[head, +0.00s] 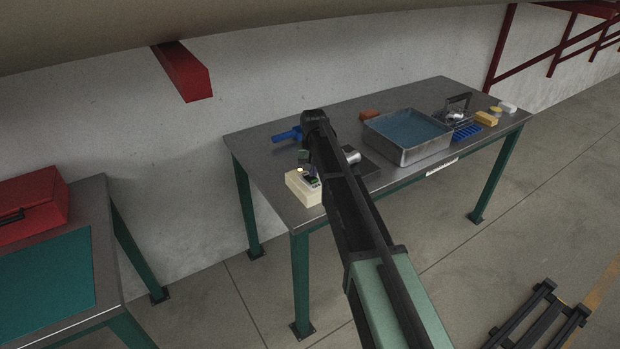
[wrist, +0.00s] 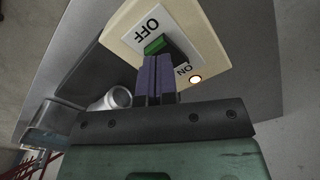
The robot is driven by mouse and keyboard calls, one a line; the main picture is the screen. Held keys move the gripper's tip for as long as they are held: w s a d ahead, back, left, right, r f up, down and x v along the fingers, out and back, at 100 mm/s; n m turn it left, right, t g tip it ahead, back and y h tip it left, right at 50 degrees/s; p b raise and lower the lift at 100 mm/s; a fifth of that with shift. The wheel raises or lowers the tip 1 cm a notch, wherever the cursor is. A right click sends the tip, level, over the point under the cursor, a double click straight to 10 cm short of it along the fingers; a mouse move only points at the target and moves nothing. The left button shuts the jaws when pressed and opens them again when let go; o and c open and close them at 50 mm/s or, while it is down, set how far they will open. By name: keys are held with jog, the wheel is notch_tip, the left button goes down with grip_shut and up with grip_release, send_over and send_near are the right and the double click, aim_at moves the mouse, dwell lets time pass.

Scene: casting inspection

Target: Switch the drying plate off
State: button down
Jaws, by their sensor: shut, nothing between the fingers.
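The cream switch box (head: 303,190) stands on the near left corner of the far table. In the wrist view the box (wrist: 215,45) shows OFF and ON labels, a green switch lever (wrist: 154,45) and a lit lamp (wrist: 195,79) by ON. The lever's visible end is near the OFF label; the fingers partly hide it, so its exact position is unclear. My gripper (wrist: 155,62) is shut and empty, its fingertips right at the lever. I cannot tell whether they touch. The dark drying plate (head: 371,168) is partly behind my arm, with a metal cylinder (head: 351,155) at it.
A metal tank of blue liquid (head: 410,150) stands right of the plate. A blue tool (head: 286,135) lies at the back left, and a blue rack (head: 466,131) and yellow block (head: 486,118) at the right. A red toolbox (head: 30,205) is on the left table.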

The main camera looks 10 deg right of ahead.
jog(key=shift+f+b, duration=0.9)
jog(key=shift+f, duration=0.1)
dwell(0.3)
notch_tip(320, 180, up, 7)
jog(key=p, duration=0.7)
jog(key=shift+r, duration=0.15)
jog(key=s+n, duration=0.1)
jog(key=s, duration=3.4)
jog(key=shift+n, duration=0.4)
